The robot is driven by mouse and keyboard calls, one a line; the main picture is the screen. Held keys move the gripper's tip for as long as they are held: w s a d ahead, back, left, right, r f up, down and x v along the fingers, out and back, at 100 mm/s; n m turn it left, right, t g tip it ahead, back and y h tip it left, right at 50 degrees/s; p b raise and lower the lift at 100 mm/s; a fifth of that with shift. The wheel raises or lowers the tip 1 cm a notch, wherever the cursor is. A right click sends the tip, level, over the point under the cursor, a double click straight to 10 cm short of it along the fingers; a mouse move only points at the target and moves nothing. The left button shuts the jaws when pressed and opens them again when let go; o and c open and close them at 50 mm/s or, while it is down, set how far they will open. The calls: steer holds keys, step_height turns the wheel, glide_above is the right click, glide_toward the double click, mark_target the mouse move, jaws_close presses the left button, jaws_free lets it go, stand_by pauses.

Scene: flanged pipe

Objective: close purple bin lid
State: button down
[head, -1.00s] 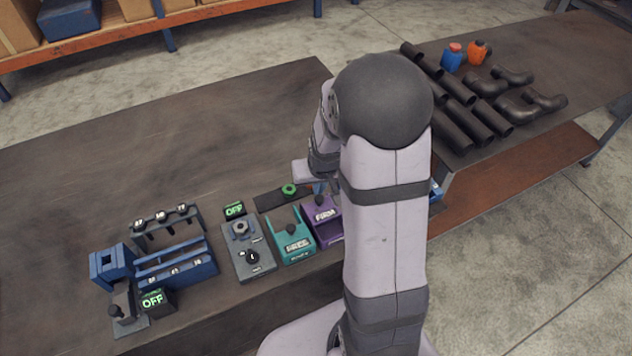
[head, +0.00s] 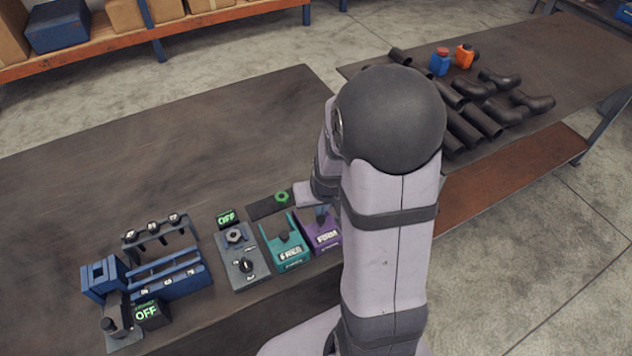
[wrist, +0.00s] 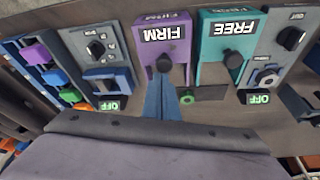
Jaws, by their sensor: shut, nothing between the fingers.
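The purple bin (head: 322,236) with the white FIRM label stands at the right end of the row of fixtures, beside the teal bin. In the wrist view the purple bin (wrist: 150,42) is straight ahead of my gripper. Its labelled lid (wrist: 163,33) looks down, lying much like the teal one. A dark knob (wrist: 164,63) sits in the purple notch. My gripper (wrist: 163,86) is shut and empty; its blue fingers point at this knob, close to it. I cannot tell whether they touch. My arm hides the bin's right edge in the head view.
The teal FREE bin (head: 288,242) is close on the left. A grey dial panel (head: 240,258) and blue racks (head: 165,272) stand further left. A green ring (head: 282,197) lies on a dark strip behind the bins. The table's back left is clear.

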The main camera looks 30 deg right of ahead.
step_height(320, 180, up, 10)
steer(key=b, duration=0.1)
steer(key=shift+w, duration=0.25)
stand_by(0.6)
steer(key=s+a+f+n+g+y, duration=0.1)
steer(key=s+a+f+n+g, duration=0.2)
steer(key=s+a+f, duration=0.3)
steer(key=shift+s+a+g, duration=0.3)
steer(key=shift+s+a, duration=2.05)
steer(key=shift+s, duration=1.35)
